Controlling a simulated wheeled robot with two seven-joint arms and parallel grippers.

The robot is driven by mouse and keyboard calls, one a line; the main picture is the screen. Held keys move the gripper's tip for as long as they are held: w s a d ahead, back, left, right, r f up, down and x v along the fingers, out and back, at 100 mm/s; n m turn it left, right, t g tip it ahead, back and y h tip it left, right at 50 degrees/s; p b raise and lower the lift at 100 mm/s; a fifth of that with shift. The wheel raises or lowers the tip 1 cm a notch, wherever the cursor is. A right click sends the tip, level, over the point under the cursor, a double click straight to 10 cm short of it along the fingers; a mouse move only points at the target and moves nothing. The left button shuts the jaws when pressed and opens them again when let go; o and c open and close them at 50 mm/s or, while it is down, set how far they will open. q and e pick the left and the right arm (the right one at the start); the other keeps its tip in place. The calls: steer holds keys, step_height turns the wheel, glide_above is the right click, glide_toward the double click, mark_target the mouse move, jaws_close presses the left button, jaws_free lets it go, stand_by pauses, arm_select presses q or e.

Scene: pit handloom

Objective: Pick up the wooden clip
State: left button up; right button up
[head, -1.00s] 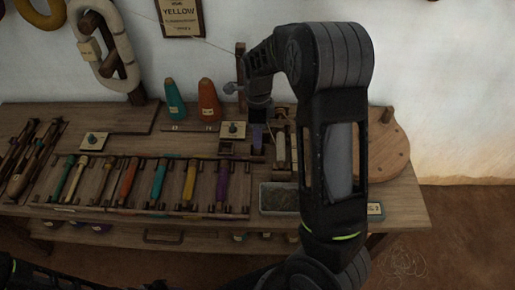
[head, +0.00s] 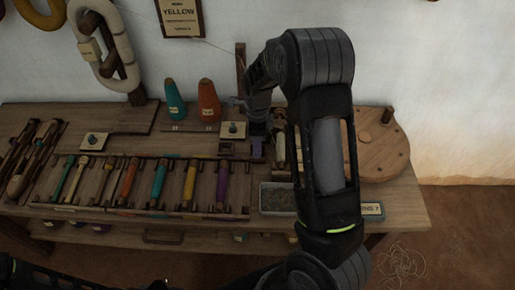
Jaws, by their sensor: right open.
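I cannot make out the wooden clip for certain; small wooden parts on the bench near my right gripper are partly hidden by my arm. My right gripper (head: 243,103) is open above the back of the bench, by the upright wooden post (head: 240,65) and right of the orange cone. I cannot see anything held between its fingers. A dark part of my left arm shows at the bottom left edge; its gripper is not in view.
The wooden bench (head: 330,212) holds a rack of several coloured shuttles (head: 160,180), a teal cone (head: 175,98), an orange cone (head: 209,100), a grey tray (head: 276,199) and a round wooden board (head: 385,150).

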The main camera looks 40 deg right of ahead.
jaws_close()
stand_by(0.5)
